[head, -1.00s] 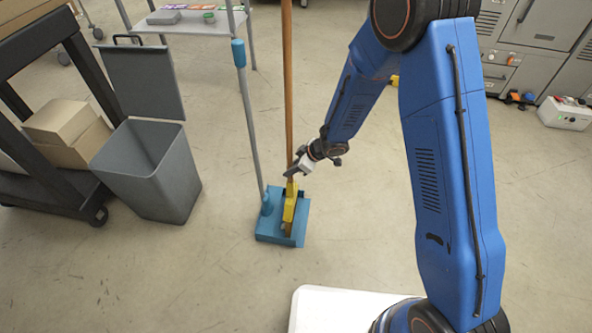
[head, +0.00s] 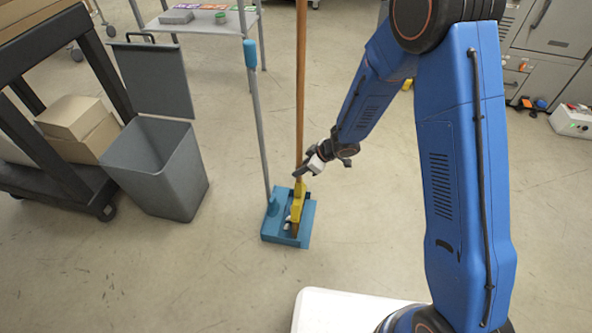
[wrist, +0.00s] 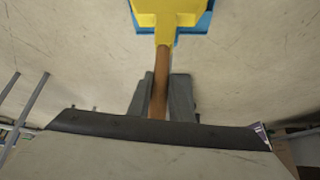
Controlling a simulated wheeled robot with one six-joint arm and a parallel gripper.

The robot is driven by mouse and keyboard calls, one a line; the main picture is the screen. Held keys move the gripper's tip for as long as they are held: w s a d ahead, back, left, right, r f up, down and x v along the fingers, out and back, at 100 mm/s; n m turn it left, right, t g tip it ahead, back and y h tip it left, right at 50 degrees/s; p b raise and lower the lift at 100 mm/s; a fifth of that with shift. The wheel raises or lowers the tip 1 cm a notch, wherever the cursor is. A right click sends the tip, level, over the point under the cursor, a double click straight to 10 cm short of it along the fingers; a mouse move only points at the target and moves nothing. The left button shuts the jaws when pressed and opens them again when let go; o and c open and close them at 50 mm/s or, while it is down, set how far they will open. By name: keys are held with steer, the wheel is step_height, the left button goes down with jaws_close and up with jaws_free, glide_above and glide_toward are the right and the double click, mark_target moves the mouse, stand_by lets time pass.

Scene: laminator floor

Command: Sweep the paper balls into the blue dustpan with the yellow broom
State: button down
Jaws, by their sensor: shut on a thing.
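The blue dustpan (head: 308,222) lies on the floor at the centre of the head view, with its grey upright handle (head: 258,130) on its left. The yellow broom (head: 300,190) stands upright with its head over the dustpan; its brown wooden handle rises past my gripper. Small white bits (head: 288,224), probably paper balls, show in the dustpan beside the broom head. My gripper (head: 299,171) is shut on the broom handle just above the yellow head. In the wrist view the grey fingers (wrist: 161,98) close on the handle, with the yellow head and a blue dustpan edge beyond.
A grey bin (head: 160,175) with its lid raised stands left of the dustpan, beside a dark cart (head: 40,140) with cardboard boxes (head: 75,117). A small grey table (head: 215,24) stands behind. Grey machines (head: 550,60) are at the right. The floor around the dustpan is clear.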

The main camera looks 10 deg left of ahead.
steer(key=d+r, duration=0.4)
steer(key=d, duration=0.4)
stand_by(0.4)
steer(key=shift+d, duration=0.1)
stand_by(0.4)
